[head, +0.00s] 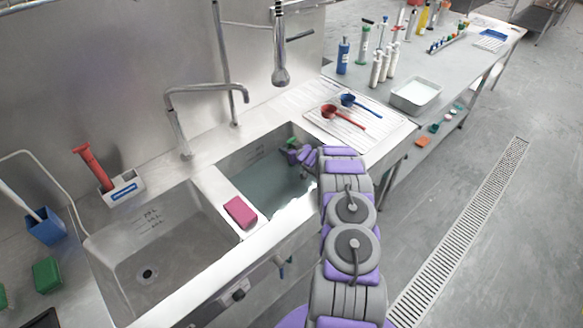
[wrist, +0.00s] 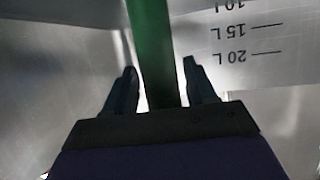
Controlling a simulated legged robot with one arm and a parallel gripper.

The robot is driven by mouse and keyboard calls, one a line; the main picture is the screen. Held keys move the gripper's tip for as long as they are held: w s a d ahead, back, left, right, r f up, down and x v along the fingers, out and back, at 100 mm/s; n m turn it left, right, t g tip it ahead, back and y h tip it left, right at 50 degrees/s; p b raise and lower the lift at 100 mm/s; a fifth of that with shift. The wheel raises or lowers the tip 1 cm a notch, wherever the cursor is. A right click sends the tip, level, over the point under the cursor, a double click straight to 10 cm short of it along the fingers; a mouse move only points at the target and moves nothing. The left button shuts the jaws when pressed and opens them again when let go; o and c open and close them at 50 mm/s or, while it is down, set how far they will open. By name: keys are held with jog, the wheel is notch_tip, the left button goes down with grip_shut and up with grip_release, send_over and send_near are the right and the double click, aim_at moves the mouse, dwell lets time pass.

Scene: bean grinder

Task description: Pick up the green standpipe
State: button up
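The green standpipe (wrist: 151,45) is upright in the right sink basin (head: 237,192). In the head view only a small green part of it (head: 292,143) shows, beside my gripper (head: 294,153). My gripper is low inside that basin, at its far end. In the wrist view my gripper (wrist: 161,72) has its two dark fingers apart, one on each side of the standpipe. A gap shows between the pipe and the right finger. The pipe's lower end is hidden behind the gripper body.
The right basin holds water, and its walls are close around my gripper. A pink sponge (head: 240,212) lies on the divider beside the left basin (head: 165,250). A faucet (head: 178,120) stands behind. Red (head: 345,117) and blue (head: 360,104) scoops lie on the drainboard at right.

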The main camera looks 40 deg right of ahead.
jog(key=shift+a, duration=0.1)
grip_shut()
jog(key=shift+r, duration=0.2)
dwell(0.4)
